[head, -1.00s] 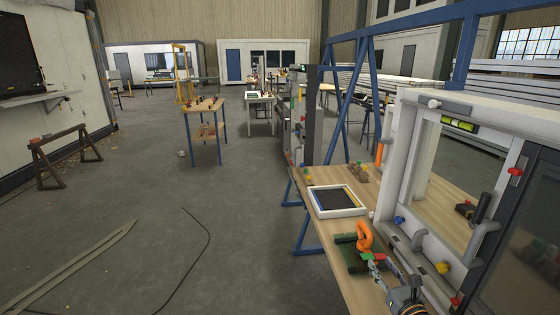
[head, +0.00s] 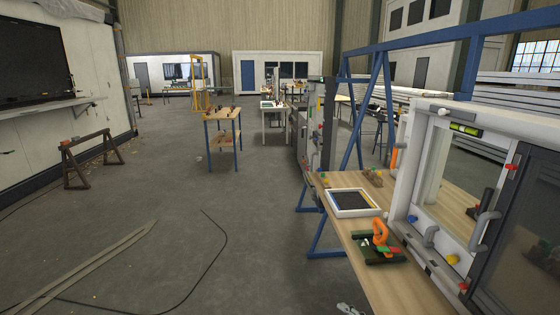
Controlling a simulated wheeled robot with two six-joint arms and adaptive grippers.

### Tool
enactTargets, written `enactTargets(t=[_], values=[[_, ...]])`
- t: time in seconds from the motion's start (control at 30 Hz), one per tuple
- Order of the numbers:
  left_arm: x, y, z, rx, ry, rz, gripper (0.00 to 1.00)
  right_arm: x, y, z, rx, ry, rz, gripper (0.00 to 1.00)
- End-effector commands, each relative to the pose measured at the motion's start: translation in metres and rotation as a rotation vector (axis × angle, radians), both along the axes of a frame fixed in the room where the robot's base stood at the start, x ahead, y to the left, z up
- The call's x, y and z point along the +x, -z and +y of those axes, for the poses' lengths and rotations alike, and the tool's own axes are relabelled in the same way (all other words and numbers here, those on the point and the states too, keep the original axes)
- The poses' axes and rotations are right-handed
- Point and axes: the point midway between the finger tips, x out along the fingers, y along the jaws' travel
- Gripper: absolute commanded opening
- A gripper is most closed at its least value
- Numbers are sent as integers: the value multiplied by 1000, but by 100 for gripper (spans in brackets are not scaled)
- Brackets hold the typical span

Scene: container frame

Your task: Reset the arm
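Only a small grey metal piece (head: 349,309) shows at the bottom edge of the head view, left of the wooden workbench (head: 385,285). It looks like the tip of my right gripper; the rest is cut off by the frame. I cannot tell whether it is open or shut. My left gripper is not in view. On the bench lie a dark green fixture (head: 378,256) with an orange clamp-like part (head: 381,232) and a white-framed tray (head: 353,203).
A white window frame (head: 425,190) with coloured knobs and a dark panel (head: 515,225) stands along the bench's right. A blue steel frame (head: 368,105) rises behind. A brown trestle (head: 90,158) stands left. The grey floor (head: 240,230) in the middle is mostly open, with a cable and planks.

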Motion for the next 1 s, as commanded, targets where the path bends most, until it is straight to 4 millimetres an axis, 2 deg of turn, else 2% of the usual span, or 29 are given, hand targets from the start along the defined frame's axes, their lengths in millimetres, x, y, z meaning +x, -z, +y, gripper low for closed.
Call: enactTargets(t=[0.03,0.1,0.23,0.43,0.7,0.73,1.0], values=[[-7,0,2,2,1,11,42,-17,10,13,-153,-81,-24,42],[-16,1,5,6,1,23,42,-43,27,24,-406,-210,-58,42],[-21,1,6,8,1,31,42,-85,54,20,-828,-431,-87,42],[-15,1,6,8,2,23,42,-136,74,-14,-1269,-698,-39,42],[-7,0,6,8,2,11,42,-197,71,-72,-1629,-997,134,42],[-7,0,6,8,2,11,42,-202,72,-77,-1650,-1023,156,42],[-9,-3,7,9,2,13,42,-186,160,-85,-1621,-1037,180,42]])
